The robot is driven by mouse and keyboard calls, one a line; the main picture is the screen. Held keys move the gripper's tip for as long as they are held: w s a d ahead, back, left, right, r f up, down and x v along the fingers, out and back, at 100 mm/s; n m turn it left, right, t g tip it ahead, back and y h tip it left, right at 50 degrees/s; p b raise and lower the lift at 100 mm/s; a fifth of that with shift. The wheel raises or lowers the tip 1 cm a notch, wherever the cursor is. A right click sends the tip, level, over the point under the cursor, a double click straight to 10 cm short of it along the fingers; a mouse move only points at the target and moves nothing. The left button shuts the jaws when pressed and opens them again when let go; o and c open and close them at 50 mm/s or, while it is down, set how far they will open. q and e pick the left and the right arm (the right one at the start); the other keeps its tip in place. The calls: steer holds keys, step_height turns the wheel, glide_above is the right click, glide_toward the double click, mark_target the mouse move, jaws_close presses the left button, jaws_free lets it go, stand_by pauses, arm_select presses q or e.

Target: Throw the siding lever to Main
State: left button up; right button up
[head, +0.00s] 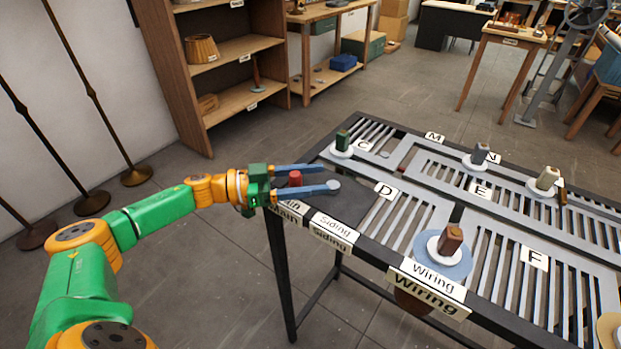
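A red knob (295,178), which looks like the top of the siding lever, stands at the left end of the slatted table. It is on the side of the label Main (291,207), left of the label Siding (333,228). My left gripper (334,177) reaches in from the left with its two blue fingers apart. The red knob shows between the fingers, near their base; I cannot tell whether they touch it. The lever's lower part is hidden by the near finger. My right gripper is not in view.
The slatted table (405,243) carries lettered tracks. A green block on a white disc (342,143) stands beyond my fingers. A brown block (451,239) stands on a blue disc at the Wiring label (432,280). A wooden shelf (238,50) stands behind; the floor between is clear.

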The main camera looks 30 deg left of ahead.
arm_select(q)
steer(key=b+v, duration=0.1)
steer(key=v, duration=0.2)
steer(key=b+v, duration=0.2)
steer(key=v, duration=0.2)
steer(key=shift+f, duration=0.2)
steer(key=shift+a+r, duration=0.1)
steer(key=shift+r, duration=0.1)
